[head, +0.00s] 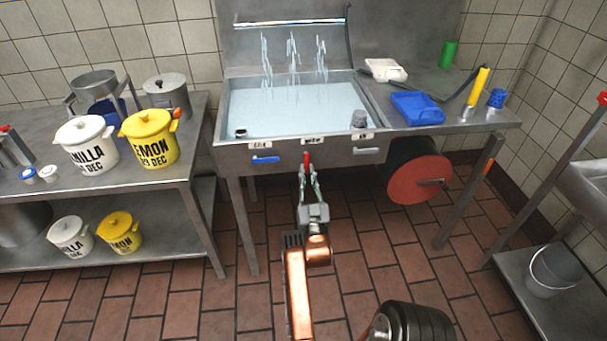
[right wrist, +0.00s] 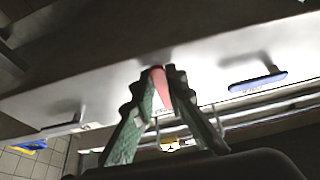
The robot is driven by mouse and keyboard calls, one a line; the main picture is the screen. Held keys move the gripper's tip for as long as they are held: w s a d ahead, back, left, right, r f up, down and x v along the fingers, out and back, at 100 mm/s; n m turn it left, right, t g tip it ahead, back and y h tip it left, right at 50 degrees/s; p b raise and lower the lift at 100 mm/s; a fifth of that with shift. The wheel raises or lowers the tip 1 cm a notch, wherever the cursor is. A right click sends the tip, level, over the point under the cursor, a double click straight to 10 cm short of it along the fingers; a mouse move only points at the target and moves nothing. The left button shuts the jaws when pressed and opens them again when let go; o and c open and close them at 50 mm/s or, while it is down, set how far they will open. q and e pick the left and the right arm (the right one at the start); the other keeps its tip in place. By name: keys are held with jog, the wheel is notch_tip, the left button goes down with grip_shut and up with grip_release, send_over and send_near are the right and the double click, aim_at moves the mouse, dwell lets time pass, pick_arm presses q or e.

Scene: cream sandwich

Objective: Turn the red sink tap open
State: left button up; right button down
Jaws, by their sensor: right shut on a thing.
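The red tap (head: 307,158) is on the front face of the steel sink (head: 226,125), between a blue lever (head: 265,159) and a pale lever on the right. My right gripper (head: 308,172) reaches up to it from below and is shut on it. In the right wrist view the red handle (right wrist: 159,84) sits between the two green fingers (right wrist: 158,92), which hide part of it. The blue lever also shows there (right wrist: 258,81), to the right and clear of the fingers. How far the red tap is turned is hard to tell. My left gripper is out of view.
The basin holds water, with several streams falling into it. A red-faced drum (head: 418,180) hangs under the counter to the right. A blue tray (head: 417,109) lies on that counter. A table with vanilla (head: 85,145) and yellow lemon pots (head: 150,138) stands left. The tiled floor in front is open.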

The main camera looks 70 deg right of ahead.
aim_at(306, 139)
jog(key=shift+f, duration=0.1)
jog(key=c, duration=1.9)
grip_release()
jog(key=shift+c, duration=0.2)
jog(key=shift+r, duration=0.2)
notch_tip(306, 139, up, 10)
jog(key=shift+f, duration=0.1)
